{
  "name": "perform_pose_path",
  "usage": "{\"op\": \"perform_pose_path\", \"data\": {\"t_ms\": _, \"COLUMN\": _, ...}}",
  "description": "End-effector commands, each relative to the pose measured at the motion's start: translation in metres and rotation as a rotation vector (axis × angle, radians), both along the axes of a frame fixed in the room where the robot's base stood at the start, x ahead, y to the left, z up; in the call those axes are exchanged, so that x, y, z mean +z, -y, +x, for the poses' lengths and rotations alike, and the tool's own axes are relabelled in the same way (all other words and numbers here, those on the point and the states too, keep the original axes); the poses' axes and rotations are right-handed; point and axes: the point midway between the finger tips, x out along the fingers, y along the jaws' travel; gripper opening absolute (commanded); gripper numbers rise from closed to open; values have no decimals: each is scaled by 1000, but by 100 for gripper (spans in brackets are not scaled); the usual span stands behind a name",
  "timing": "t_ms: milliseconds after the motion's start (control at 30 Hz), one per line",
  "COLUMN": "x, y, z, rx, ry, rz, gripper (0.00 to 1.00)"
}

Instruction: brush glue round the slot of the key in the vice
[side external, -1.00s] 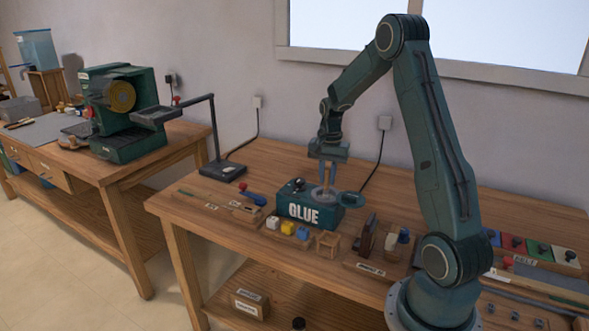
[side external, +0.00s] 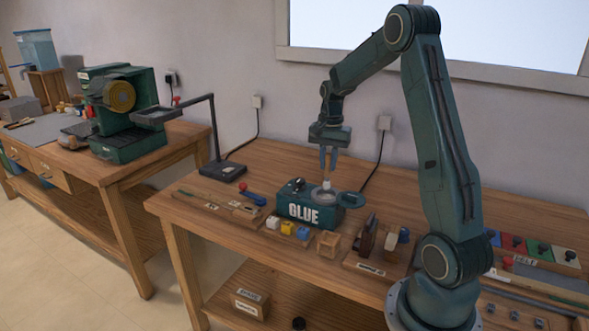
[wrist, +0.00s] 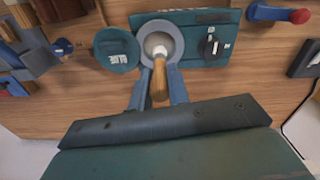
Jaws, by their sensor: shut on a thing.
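My gripper (side external: 328,168) is shut on a brush (side external: 327,184) and holds it upright above the glue pot (side external: 312,212). In the wrist view the brush (wrist: 160,80) shows its wooden handle and pale lower part, over the pot's round grey opening (wrist: 176,38). I cannot tell whether the brush tip is still inside. The pot's round lid (wrist: 117,50) is swung open to one side. A grey-blue fixture (wrist: 28,55) at the left of the wrist view may be the vice. The key and its slot cannot be made out.
Small coloured blocks (side external: 287,228) and a wooden box (side external: 328,243) stand in front of the pot. Dark tool holders (side external: 366,237) stand to its right. A black-based lamp stand (side external: 222,171) is to the left. Bare bench lies behind the pot.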

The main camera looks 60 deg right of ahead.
Motion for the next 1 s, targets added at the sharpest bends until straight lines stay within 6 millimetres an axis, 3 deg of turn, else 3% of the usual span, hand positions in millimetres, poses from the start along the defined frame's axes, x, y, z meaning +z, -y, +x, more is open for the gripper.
{"op": "perform_pose_path", "data": {"t_ms": 400, "x": 22, "y": 0, "z": 0, "rx": 0, "ry": 1, "rz": -1, "gripper": 0}}
{"op": "perform_pose_path", "data": {"t_ms": 1000, "x": 24, "y": 0, "z": 0, "rx": 1, "ry": 1, "rz": -1, "gripper": 0}}
